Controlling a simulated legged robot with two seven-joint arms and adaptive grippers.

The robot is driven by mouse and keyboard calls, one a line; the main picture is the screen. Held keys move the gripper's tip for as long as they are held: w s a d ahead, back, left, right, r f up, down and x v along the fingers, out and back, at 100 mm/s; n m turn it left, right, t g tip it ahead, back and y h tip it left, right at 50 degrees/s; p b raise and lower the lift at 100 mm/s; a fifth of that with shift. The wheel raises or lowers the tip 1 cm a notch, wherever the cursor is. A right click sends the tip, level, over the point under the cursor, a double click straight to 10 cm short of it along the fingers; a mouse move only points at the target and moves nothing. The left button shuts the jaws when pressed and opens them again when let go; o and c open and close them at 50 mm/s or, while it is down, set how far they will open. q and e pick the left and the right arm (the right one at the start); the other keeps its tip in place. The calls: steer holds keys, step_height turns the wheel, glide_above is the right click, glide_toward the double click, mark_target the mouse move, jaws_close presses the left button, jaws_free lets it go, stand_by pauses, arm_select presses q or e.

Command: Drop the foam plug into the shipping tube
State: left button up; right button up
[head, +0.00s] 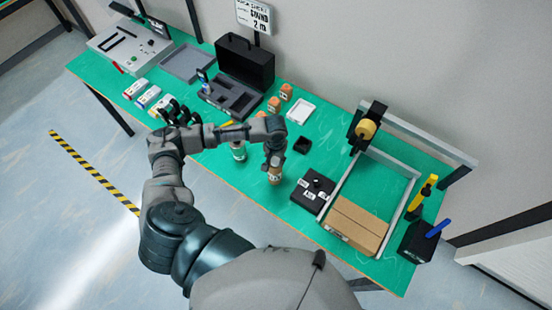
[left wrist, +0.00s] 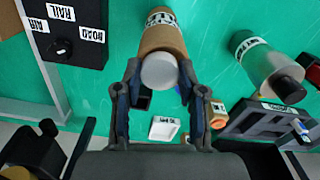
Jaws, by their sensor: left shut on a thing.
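My left gripper (head: 274,152) reaches down over the front middle of the green table, above the brown shipping tube (head: 274,176). In the left wrist view, the fingers of my left gripper (left wrist: 159,82) are shut on a pale grey round piece, the foam plug (left wrist: 159,72). The brown tube (left wrist: 163,37) with a white label shows directly beyond the plug, lined up with it. I cannot tell whether the plug is above the tube's mouth or partly inside it. In the head view the gripper hides the plug. My right gripper is not in view.
A green-and-white cylinder (head: 238,151) stands left of the tube; in the wrist view it has a dark top. A black labelled box (head: 312,192) and a cardboard box (head: 356,224) are to the right. Small dark tray (head: 302,145) and open black case (head: 244,62) lie behind.

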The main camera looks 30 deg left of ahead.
arm_select(q)
steer(key=shift+s+a+f, duration=0.15)
steer(key=shift+a+f, duration=0.05)
steer(key=shift+f, duration=0.05)
steer(key=o, duration=0.9)
steer(key=shift+a, duration=0.1)
steer(key=shift+c, duration=0.2)
steer(key=shift+o, duration=0.8)
steer(key=shift+f, duration=0.1)
steer(key=shift+a, duration=0.1)
steer(key=shift+w+r, duration=0.2)
steer(key=shift+r, duration=0.1)
step_height(320, 180, up, 11)
steer(key=shift+r, duration=0.15)
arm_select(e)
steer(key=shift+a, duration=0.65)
